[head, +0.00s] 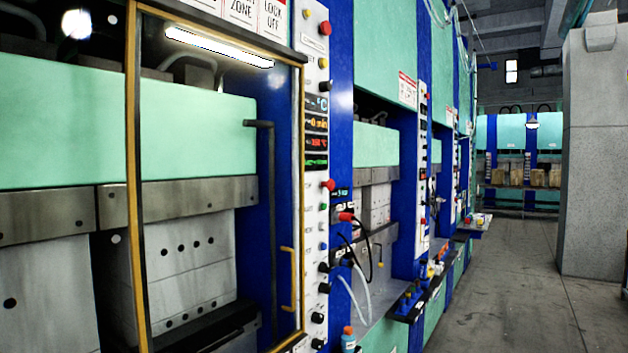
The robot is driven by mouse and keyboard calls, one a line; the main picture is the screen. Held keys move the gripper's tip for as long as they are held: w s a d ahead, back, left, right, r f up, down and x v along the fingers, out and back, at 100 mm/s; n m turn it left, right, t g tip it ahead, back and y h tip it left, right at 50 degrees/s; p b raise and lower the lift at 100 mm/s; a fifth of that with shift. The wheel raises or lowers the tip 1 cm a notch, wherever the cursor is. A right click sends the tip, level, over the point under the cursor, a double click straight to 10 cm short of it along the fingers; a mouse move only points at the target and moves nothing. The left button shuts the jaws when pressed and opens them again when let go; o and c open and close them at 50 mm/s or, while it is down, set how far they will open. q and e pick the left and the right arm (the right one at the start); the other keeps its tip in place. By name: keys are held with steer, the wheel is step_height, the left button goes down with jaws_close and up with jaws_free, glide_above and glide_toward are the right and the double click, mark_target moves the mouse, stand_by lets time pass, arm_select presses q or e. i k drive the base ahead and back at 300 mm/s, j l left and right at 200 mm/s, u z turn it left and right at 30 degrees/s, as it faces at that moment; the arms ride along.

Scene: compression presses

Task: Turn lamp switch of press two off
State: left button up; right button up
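A large press with mint-green (190,130) and blue parts fills the left and middle. A lit tube lamp (218,47) glows near its top, behind a yellow-framed door (134,200). A white control panel (312,225) stands along the door's right side, with lit displays (316,124), a red button (328,186) and several black knobs (323,288). I cannot tell which control is the lamp switch, and no press number is readable. Neither gripper is in view.
More presses (443,60) recede along the aisle, with a second control panel (423,160). A shelf with small items (408,300) juts from the row. The grey floor (510,290) is clear, and a grey pillar (600,160) stands at right.

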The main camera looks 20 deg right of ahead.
mark_target(324, 86)
steer(key=i+l, duration=0.1)
steer(key=l, duration=0.35)
steer(key=i+l+u, duration=0.1)
steer(key=l, duration=0.3)
steer(key=i+l+u, duration=0.1)
steer(key=l, duration=0.35)
steer(key=i+l, duration=0.1)
steer(key=l, duration=0.35)
